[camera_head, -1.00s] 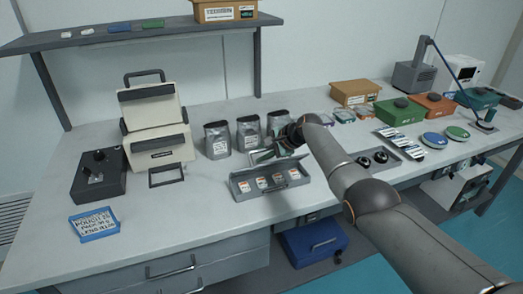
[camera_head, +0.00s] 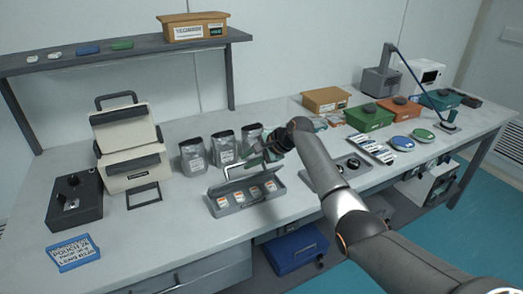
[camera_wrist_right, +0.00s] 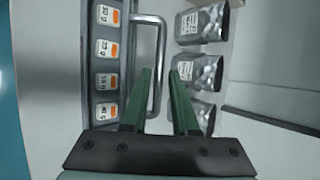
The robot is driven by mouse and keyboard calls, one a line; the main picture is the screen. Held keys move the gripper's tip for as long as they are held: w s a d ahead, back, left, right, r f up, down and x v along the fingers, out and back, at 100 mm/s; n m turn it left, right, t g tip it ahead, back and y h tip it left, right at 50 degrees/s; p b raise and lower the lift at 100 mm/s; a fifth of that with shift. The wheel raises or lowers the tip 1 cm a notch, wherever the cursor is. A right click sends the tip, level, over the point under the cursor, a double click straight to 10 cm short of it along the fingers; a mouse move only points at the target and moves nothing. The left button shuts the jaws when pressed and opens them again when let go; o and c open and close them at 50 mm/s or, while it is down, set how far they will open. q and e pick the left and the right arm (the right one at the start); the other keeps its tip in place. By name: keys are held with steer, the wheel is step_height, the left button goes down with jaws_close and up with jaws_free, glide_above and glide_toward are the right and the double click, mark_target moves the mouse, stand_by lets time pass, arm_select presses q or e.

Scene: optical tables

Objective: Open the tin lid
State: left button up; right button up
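The tin (camera_head: 218,211) is a long grey box on the table. Several white-and-orange labels show in a row on it, and they also show in the wrist view, where its edge (camera_wrist_right: 87,60) is at the left. A grey U-shaped bar (camera_wrist_right: 157,50) sticks out from its side. My right gripper (camera_head: 262,160) is over the tin's back side. In the wrist view its green fingers (camera_wrist_right: 160,72) are apart, one on each side of the bar's long outer part. I cannot tell whether they touch it. My left gripper is not in view.
Several silver pouches (camera_head: 223,148) stand close behind the tin. A cream case (camera_head: 135,165) and a dark control box (camera_head: 75,203) are at the left. A blue sign tray (camera_head: 73,254) lies at the front left. The table front between tray and tin is clear.

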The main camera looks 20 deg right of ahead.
steer(key=shift+v, duration=2.95)
steer(key=shift+c, duration=0.2)
